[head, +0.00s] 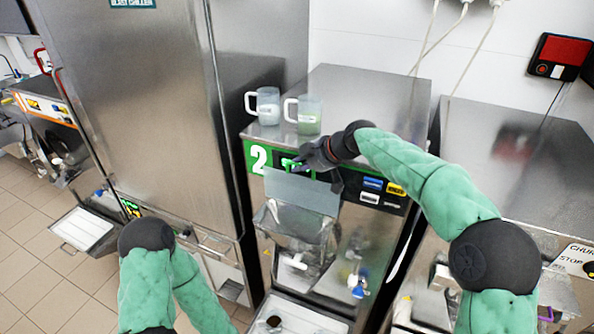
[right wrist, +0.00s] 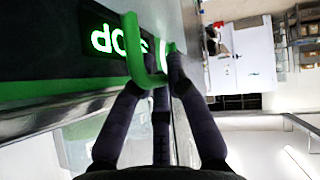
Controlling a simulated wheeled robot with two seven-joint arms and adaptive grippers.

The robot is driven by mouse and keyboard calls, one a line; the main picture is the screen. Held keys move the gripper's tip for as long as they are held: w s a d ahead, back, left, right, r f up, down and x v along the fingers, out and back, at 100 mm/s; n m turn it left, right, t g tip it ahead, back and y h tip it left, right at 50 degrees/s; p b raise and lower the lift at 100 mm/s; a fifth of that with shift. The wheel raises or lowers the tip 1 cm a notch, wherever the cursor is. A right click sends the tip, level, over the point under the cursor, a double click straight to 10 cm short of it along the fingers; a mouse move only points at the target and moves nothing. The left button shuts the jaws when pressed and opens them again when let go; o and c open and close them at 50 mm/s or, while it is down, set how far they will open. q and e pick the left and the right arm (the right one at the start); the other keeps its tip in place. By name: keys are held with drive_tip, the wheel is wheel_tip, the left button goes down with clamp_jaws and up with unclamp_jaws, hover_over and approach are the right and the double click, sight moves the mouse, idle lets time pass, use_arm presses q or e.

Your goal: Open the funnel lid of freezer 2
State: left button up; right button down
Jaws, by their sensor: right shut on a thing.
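Freezer 2 (head: 385,95) is a steel machine with a green "2" label on its front. Its funnel lid (head: 300,192) is a flat grey panel below the label, with a green handle (head: 288,163) at its top edge. In the right wrist view the green handle (right wrist: 138,58) is a hooked bar between my fingers. My right gripper (head: 312,160) is shut on this handle; it also shows in the right wrist view (right wrist: 155,72). The gripper and arm hide part of the front panel. My left arm shows at the bottom left, but its gripper is out of view.
Two mugs (head: 268,106) (head: 309,115) stand on top of freezer 2, close to my right gripper. A tall steel cabinet (head: 150,90) stands to the left. Another steel machine (head: 525,165) stands to the right, under my right arm. Tiled floor (head: 35,245) lies clear at far left.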

drive_tip(key=shift+w+d+f, duration=0.1)
drive_tip(key=shift+w+f, duration=0.05)
drive_tip(key=shift+w, duration=0.15)
drive_tip(key=c, duration=1.2)
unclamp_jaws()
drive_tip(key=shift+r, duration=0.2)
drive_tip(key=v, duration=1.1)
drive_tip(key=shift+s+d+r, duration=0.15)
drive_tip(key=shift+d, duration=0.2)
